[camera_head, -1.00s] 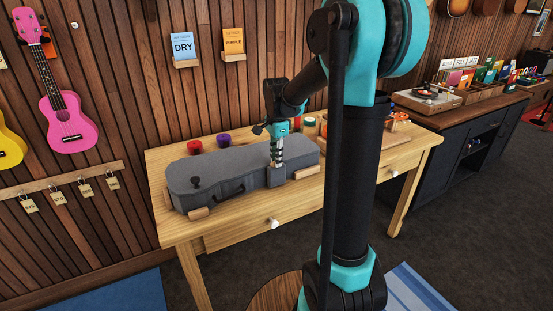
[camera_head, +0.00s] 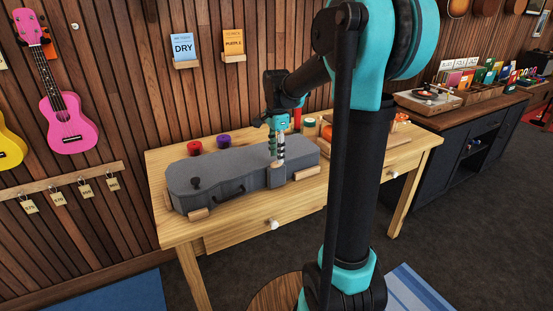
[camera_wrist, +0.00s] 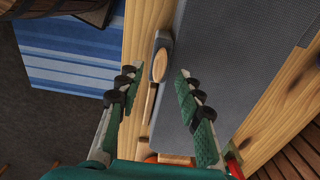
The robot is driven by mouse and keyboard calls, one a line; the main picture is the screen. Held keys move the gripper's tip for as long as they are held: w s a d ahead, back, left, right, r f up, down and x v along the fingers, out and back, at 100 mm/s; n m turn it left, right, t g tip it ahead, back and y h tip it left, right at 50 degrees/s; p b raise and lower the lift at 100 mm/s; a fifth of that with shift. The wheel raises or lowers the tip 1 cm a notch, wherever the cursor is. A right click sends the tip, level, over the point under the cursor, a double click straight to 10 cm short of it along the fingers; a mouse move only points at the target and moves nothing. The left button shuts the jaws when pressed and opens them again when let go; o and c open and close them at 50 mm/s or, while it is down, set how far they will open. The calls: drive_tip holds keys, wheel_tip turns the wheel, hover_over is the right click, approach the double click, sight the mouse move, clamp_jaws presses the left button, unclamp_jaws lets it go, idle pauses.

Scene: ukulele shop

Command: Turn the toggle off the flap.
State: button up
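The grey ukulele case (camera_head: 235,175) lies on the wooden table. Its small grey flap (camera_head: 277,177) hangs over the near long side, and the flap also shows in the wrist view (camera_wrist: 162,40). The toggle (camera_wrist: 160,65) is a pale wooden oval on the flap, lengthwise in the wrist view. My gripper (camera_wrist: 158,78) is open and points down above the flap, one finger on either side of the toggle and apart from it.
A dark knob (camera_head: 196,183) stands on the case's left end. Wooden blocks (camera_head: 198,213) brace the case. A red jar (camera_head: 195,148) and a purple jar (camera_head: 224,141) stand behind it. A white drawer knob (camera_head: 274,224) is on the table's front.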

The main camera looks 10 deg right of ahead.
wheel_tip(320, 180, up, 9)
drive_tip(key=shift+r, duration=0.15)
idle(0.4)
drive_tip(key=s+d+f+n+t, duration=0.2)
drive_tip(key=s+f+n, duration=0.5)
drive_tip(key=s+f, duration=0.4)
drive_tip(key=s+d+f+n+t, duration=0.2)
drive_tip(key=s+f+n, duration=0.5)
drive_tip(key=s+f, duration=0.4)
drive_tip(key=shift+n, duration=0.3)
drive_tip(key=shift+r, duration=0.1)
